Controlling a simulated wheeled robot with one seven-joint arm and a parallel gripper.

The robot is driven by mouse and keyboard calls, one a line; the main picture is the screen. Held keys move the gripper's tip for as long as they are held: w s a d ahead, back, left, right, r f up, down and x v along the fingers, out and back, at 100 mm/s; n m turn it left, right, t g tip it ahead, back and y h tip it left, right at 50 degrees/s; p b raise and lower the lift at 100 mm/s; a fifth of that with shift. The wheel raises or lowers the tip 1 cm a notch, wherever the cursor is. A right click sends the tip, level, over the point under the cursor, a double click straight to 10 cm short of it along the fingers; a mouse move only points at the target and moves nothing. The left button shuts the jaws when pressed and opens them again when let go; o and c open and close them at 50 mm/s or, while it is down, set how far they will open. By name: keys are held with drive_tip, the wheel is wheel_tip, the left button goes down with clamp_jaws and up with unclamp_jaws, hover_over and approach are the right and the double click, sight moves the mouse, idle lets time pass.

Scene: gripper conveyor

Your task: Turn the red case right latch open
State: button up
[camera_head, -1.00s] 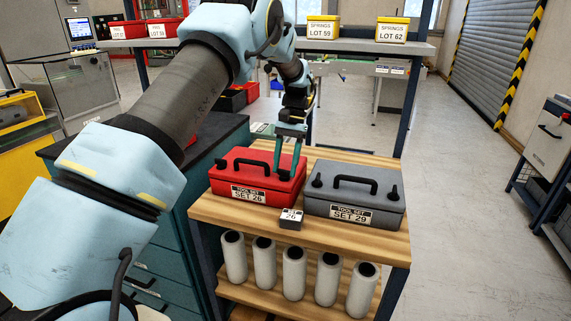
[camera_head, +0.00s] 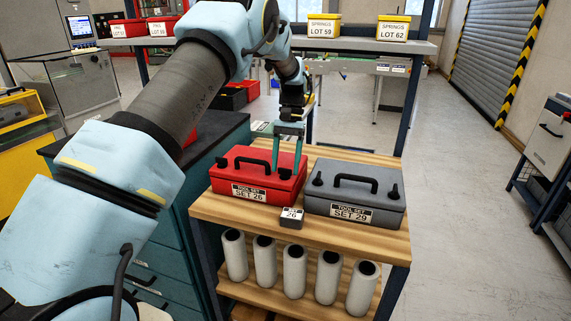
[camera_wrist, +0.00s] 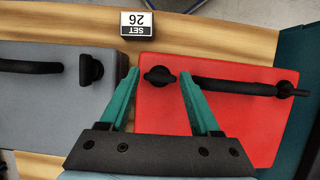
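The red case (camera_head: 237,180), labelled SET 26, stands on the wooden cart top beside the grey case (camera_head: 372,203). In the wrist view the red case (camera_wrist: 240,125) is at the right, with its black handle (camera_wrist: 235,87). Its right latch (camera_wrist: 159,76) is a black winged knob, lying roughly crosswise in the wrist view, near the edge facing the grey case. My gripper (camera_head: 287,165) is over this latch. In the wrist view my gripper (camera_wrist: 160,75) is open, with a teal fingertip on either side of the latch and visible gaps between.
A small SET 26 block (camera_head: 292,218) lies in front of the cases. The grey case's latch (camera_wrist: 90,70) is close to my finger in the wrist view. Several white cylinders (camera_head: 294,273) stand on the lower shelf. A shelf with yellow bins (camera_head: 322,27) is behind.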

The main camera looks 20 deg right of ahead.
drive_tip(key=shift+o, duration=1.2)
drive_tip(key=shift+m, duration=0.3)
